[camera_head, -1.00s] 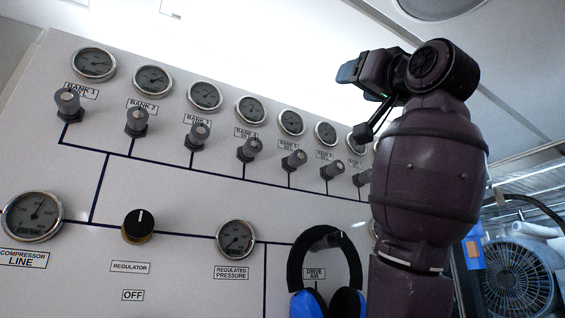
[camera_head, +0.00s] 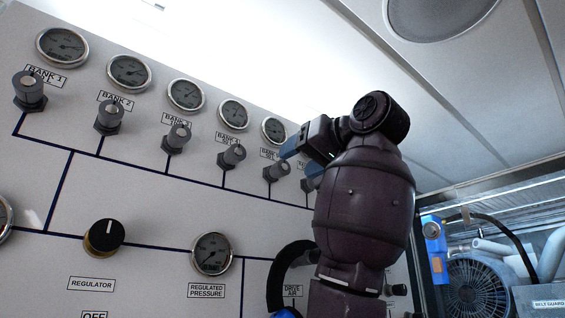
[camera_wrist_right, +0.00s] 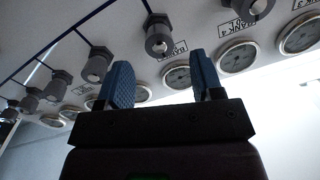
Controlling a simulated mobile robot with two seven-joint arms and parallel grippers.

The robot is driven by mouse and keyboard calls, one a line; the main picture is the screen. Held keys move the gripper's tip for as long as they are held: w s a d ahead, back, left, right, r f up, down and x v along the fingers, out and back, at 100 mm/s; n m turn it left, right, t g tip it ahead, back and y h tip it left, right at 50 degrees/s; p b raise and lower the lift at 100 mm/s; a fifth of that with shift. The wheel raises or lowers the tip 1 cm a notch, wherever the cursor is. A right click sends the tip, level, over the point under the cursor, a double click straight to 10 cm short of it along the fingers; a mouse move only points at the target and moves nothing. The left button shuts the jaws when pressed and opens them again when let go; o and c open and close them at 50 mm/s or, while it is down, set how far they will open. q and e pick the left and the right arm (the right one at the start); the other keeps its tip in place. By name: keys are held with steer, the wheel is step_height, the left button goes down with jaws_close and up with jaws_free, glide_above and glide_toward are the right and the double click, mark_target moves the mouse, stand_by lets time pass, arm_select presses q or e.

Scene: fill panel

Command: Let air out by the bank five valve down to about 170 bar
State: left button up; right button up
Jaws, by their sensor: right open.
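The bank five valve (camera_head: 277,171), a grey knob, sits on the white panel (camera_head: 150,185), fifth from the left. Its round gauge (camera_head: 274,130) is above it; I cannot read its needle. My right gripper (camera_head: 302,156) is just right of this valve, in front of the panel. In the right wrist view, which shows the panel upside down, the blue fingers (camera_wrist_right: 163,76) are open and empty. The bank five valve (camera_wrist_right: 158,40) shows beyond the fingertips, and its gauge (camera_wrist_right: 177,77) between them. No contact with the valve shows. My left gripper is not in view.
The bank four valve (camera_head: 231,157) is close on the left. The bank six valve (camera_head: 307,184) is partly hidden by my right gripper. A regulator knob (camera_head: 104,238) and headphones (camera_head: 287,268) are lower. A fan (camera_head: 480,287) stands at right.

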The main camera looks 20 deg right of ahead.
mark_target(284, 167)
steer(key=shift+p+x, duration=0.75)
steer(key=shift+x, duration=2)
steer(key=c, duration=0.9)
